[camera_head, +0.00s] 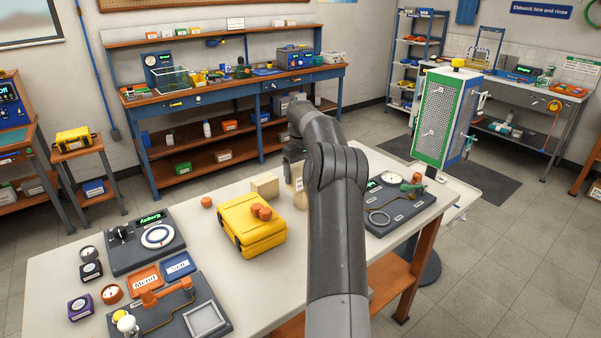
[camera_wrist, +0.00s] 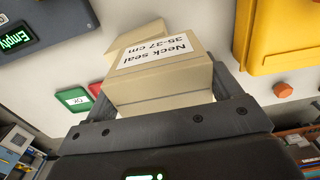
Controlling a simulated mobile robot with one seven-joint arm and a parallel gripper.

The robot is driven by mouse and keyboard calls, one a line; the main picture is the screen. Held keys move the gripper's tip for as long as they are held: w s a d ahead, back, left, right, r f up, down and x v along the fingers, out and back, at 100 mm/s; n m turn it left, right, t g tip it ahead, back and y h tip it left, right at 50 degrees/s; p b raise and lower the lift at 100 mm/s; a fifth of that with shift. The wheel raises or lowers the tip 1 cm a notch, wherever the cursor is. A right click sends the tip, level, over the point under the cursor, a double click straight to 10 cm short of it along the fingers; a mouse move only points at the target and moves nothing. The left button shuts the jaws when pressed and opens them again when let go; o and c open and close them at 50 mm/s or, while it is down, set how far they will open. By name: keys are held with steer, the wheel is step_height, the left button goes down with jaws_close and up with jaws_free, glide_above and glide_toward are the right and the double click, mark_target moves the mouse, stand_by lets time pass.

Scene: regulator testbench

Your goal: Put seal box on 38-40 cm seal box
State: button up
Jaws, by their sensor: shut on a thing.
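A tan seal box labelled "Neck seal 35-37 cm" (camera_wrist: 158,62) is between the fingers of my gripper (camera_wrist: 163,78) in the wrist view. The gripper is shut on it, and its label appears upside down. A second tan box (camera_wrist: 137,38) shows partly behind it, its label hidden; I cannot tell whether they touch. In the head view, a tan box (camera_head: 265,186) stands on the white worktable (camera_head: 95,240) behind the yellow case. Another tan box with a white label (camera_head: 299,178) shows beside my arm, which hides most of the gripper. No 38-40 cm marking is readable.
The yellow case (camera_head: 250,228) with orange caps on top sits left of my arm. A regulator test device (camera_head: 400,208) with a gauge and hose stands at the right table edge. Panels and gauges crowd the table's left.

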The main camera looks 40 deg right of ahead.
steer(key=shift+f, duration=0.1)
steer(key=o, duration=0.9)
step_height(320, 180, up, 11)
steer(key=shift+r, duration=0.65)
